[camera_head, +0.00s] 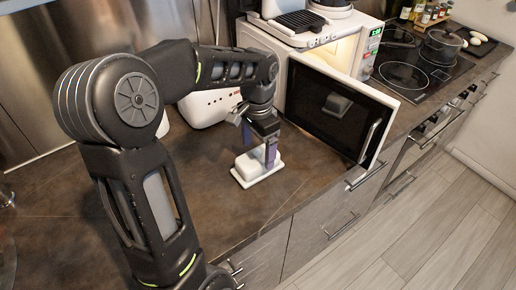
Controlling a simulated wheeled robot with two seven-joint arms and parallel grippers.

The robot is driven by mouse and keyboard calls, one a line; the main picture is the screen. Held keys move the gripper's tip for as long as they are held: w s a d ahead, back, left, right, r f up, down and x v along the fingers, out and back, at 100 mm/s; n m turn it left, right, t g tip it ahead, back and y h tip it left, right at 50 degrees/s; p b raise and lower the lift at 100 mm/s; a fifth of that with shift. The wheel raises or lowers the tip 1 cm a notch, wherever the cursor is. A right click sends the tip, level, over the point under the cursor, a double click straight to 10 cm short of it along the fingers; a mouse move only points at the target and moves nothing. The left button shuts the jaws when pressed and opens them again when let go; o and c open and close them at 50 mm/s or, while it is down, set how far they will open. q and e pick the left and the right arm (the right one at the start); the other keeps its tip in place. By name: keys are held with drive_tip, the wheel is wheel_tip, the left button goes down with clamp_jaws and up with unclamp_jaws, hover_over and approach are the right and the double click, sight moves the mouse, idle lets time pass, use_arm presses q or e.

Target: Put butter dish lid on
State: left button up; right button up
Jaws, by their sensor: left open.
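A white butter dish (277,170) with a flat, rimmed base sits on the dark countertop, in front of the toaster and left of the open microwave door. A white block-shaped piece (247,166), which looks like its lid, stands on the base; whether it is fully seated I cannot tell. My left gripper (264,158) points down at the dish, its purple fingers apart and low beside the white piece. The gripper partly hides the piece, and contact is unclear. My right gripper is not in view.
The microwave (271,37) stands behind with its door (327,115) swung open, close to the right of my gripper. A white toaster (208,106) is behind the dish. A hob (404,77) with a pot (441,46) is far right. Counter front-left of the dish is clear.

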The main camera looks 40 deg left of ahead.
sight(258, 151)
use_arm(q)
drive_tip(key=shift+r+b, duration=0.3)
drive_tip(key=shift+r, duration=0.45)
wheel_tip(258, 151, up, 11)
drive_tip(key=p, duration=0.1)
drive_tip(key=shift+f, duration=0.15)
